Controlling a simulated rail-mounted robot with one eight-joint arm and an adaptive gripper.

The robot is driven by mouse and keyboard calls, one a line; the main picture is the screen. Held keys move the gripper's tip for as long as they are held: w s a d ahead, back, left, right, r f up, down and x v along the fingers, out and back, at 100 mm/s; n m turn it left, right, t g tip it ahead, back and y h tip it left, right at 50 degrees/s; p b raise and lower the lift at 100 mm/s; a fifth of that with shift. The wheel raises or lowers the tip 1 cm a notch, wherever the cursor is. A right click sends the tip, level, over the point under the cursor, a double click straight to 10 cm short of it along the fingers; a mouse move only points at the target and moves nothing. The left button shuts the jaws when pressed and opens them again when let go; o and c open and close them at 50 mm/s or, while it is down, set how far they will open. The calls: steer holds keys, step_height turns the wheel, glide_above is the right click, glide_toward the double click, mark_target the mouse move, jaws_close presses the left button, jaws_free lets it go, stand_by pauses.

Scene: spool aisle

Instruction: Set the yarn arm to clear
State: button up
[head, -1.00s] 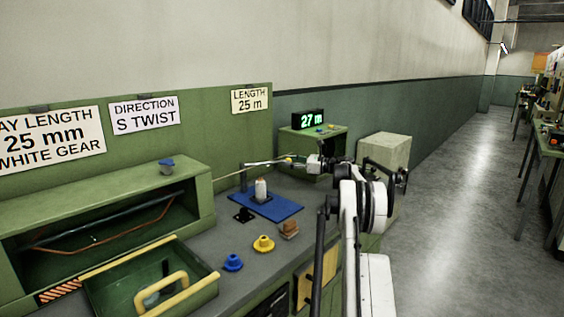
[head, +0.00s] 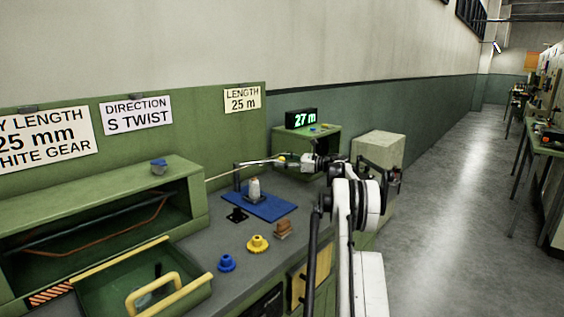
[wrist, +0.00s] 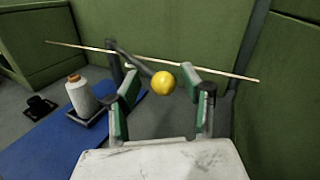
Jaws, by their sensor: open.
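The yarn arm (head: 249,163) is a dark rod reaching out from a post behind the blue mat, with a yellow ball at its end. In the wrist view, the yellow ball (wrist: 162,83) sits between the green-padded fingertips of my gripper (wrist: 158,73), with gaps visible on both sides. A thin pale yarn or rod (wrist: 215,70) crosses behind the ball. In the head view, my gripper (head: 286,160) is open at the ball, above the bench. The fingers partly hide the ball there.
A white spool (wrist: 78,92) stands on the blue mat (head: 274,208), left of the gripper. Yellow (head: 258,244) and blue (head: 227,263) gears and a green tray (head: 190,303) are nearer on the bench.

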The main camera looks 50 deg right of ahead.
steer(key=v, duration=0.7)
steer(key=shift+s, duration=0.15)
